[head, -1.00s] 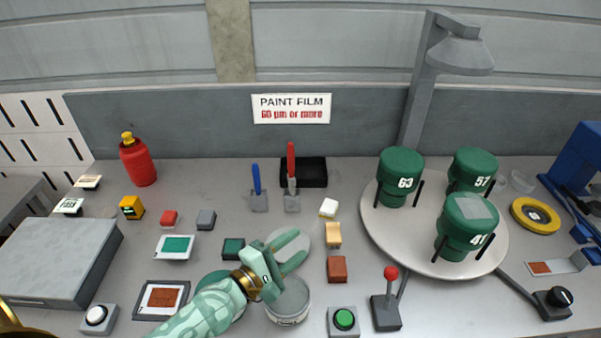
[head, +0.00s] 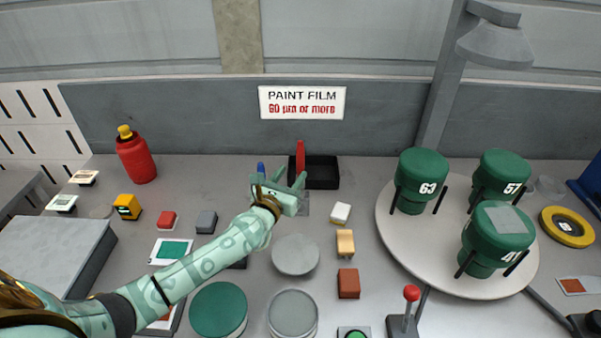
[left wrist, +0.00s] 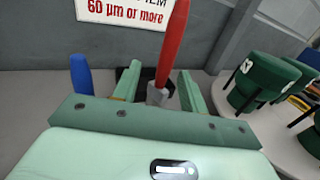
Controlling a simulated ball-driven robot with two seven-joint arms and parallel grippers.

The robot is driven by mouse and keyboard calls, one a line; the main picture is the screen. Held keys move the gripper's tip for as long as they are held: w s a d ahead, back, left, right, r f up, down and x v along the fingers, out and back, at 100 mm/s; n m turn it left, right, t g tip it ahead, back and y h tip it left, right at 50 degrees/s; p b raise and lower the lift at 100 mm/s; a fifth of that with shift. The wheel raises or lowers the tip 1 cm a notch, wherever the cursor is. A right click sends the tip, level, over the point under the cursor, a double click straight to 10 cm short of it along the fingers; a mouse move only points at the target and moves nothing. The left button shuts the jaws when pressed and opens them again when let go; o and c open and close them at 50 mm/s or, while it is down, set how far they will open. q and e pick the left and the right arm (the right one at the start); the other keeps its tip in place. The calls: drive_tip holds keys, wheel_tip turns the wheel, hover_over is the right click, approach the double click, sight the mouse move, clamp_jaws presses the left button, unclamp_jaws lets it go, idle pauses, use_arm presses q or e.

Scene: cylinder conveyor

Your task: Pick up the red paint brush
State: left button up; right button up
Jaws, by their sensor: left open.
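The red paint brush (head: 300,158) stands upright in front of the black tray, its lower part hidden by my left gripper in the head view. In the left wrist view the red handle (left wrist: 172,42) rises between the two fingers, with its grey lower part (left wrist: 156,95) showing. My left gripper (head: 281,180) is open around the line of the brush; I cannot tell whether the fingers touch it. It also shows in the left wrist view (left wrist: 157,88). A blue brush (head: 261,168) stands just left, outside the fingers (left wrist: 81,74). My right gripper is not in view.
A black tray (head: 328,172) sits behind the brush against the grey back wall. A round turntable (head: 425,262) with green numbered containers stands to the right. Paint cans (head: 218,310), small blocks and a red bottle (head: 136,158) are spread over the table.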

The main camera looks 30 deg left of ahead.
sight(299, 167)
use_arm(q)
drive_tip(key=w, duration=0.5)
drive_tip(key=shift+w+d+r+b, duration=0.1)
drive_tip(key=shift+d+r+b, duration=0.15)
drive_tip(key=shift+b, duration=0.1)
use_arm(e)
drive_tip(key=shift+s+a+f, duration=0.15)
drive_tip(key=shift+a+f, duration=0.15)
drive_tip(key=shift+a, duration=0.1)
use_arm(q)
clamp_jaws()
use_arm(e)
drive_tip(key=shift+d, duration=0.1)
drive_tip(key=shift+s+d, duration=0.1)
use_arm(q)
drive_tip(key=shift+r, duration=0.15)
